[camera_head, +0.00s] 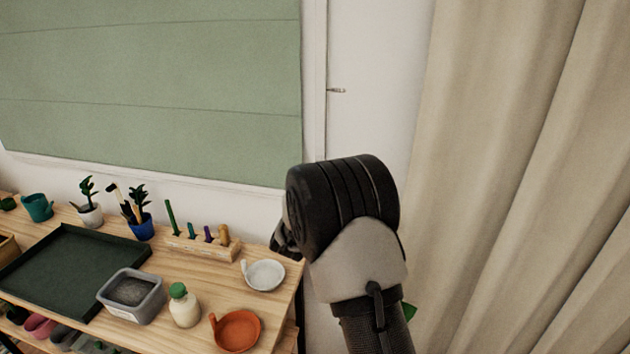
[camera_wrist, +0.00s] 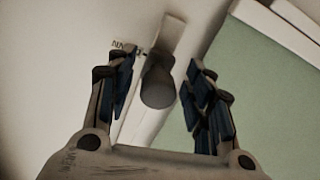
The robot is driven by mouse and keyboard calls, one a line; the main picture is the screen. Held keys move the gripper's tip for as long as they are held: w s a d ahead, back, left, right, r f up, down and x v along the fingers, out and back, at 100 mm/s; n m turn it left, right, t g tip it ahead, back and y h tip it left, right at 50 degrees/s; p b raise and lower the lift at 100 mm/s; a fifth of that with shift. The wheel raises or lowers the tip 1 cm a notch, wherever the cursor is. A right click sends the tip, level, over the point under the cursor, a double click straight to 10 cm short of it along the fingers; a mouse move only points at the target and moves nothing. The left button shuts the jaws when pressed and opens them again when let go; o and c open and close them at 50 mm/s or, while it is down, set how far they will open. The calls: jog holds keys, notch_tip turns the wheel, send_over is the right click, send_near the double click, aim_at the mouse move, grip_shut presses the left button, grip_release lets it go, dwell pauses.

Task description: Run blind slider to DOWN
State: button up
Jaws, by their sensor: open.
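The blind slider's dark rounded knob (camera_wrist: 158,88) shows in the wrist view, on a pale narrow strip (camera_wrist: 145,122) fixed to the wall. My gripper (camera_wrist: 160,66) is open, with one finger on each side of the knob; I cannot tell whether either finger touches it. Small dark lettering (camera_wrist: 123,46) beside the strip is partly covered by the left finger and not readable. In the head view the strip (camera_head: 325,120) runs upright right of the green blind (camera_head: 150,85), which hangs low. My arm hides the knob and most of my gripper there.
A wooden bench (camera_head: 190,285) stands at lower left with a dark tray (camera_head: 70,270), grey tub (camera_head: 132,312), bottle (camera_head: 184,308), white dish (camera_head: 265,275) and orange dish (camera_head: 237,331). A beige curtain (camera_head: 520,150) hangs at right. Bare wall lies between.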

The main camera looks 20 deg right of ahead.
jog(key=v, duration=1.2)
jog(key=shift+r, duration=0.15)
jog(key=s+a+r+n+g+y, duration=0.3)
jog(key=s+a+r+y, duration=0.3)
jog(key=s+a+y, duration=0.35)
jog(key=s+d+f+g, duration=0.1)
jog(key=s+f+g, duration=0.1)
jog(key=s, duration=1.2)
jog(key=s+d+f+n+g, duration=0.1)
jog(key=s+g, duration=0.4)
jog(key=s, duration=1)
jog(key=shift+d+f+n+g, duration=0.15)
jog(key=shift+f+n+g, duration=0.15)
jog(key=shift+f, duration=0.15)
